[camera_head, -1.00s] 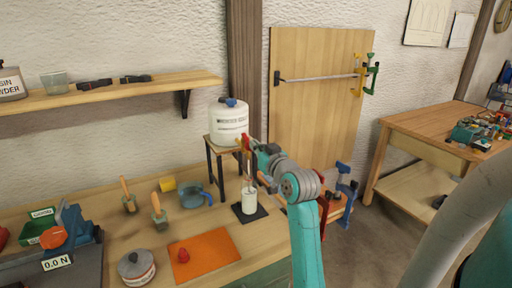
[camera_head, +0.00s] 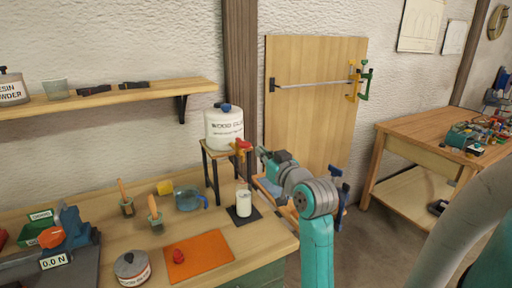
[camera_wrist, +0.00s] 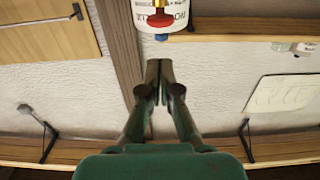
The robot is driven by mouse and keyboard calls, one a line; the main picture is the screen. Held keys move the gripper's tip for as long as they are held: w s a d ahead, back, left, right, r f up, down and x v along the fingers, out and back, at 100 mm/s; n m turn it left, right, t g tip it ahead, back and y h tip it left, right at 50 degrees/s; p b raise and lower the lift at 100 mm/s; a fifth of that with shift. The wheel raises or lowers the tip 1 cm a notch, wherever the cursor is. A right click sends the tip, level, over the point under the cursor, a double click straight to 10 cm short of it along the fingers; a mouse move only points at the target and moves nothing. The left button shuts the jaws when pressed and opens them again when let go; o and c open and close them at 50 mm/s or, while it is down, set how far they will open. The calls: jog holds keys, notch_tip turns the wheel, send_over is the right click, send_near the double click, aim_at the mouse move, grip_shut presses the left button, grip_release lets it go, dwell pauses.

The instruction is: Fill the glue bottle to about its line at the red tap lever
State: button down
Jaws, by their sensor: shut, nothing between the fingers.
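The white glue keg (camera_head: 223,130) with a blue cap stands on a small raised stand. Its red tap lever (camera_head: 242,145) is at its right front, above the glue bottle; the lever also shows in the wrist view (camera_wrist: 160,19). The pale glue bottle (camera_head: 244,204) stands upright on a black pad (camera_head: 236,217) below the tap. I cannot make out its line or fill level. My gripper (camera_head: 261,153) is shut and empty, just right of the lever and apart from it. Its closed fingers (camera_wrist: 159,66) point toward the keg in the wrist view.
The stand (camera_head: 207,164) has dark legs beside the bottle. A blue jug (camera_head: 187,200), brushes, an orange mat (camera_head: 200,256) and a round tin (camera_head: 132,268) occupy the bench to the left. A wooden board (camera_head: 312,110) with clamps is on the wall behind.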

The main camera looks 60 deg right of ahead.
jog(key=shift+f+v, duration=0.2)
jog(key=shift+v, duration=1.15)
jog(key=s+a+f+y, duration=0.2)
jog(key=a+f, duration=1)
jog(key=f, duration=0.1)
jog(key=s+a+f+y, duration=0.2)
jog(key=a+f, duration=1)
jog(key=s+a+f+n+y, duration=0.2)
jog(key=s+a, duration=0.5)
jog(key=s, duration=0.4)
jog(key=s+a+f+n+y, duration=0.3)
jog(key=s+a, duration=0.5)
jog(key=s, duration=0.4)
jog(key=shift+s+n+g, duration=0.2)
jog(key=shift+n+g, duration=0.1)
jog(key=shift+n, duration=0.3)
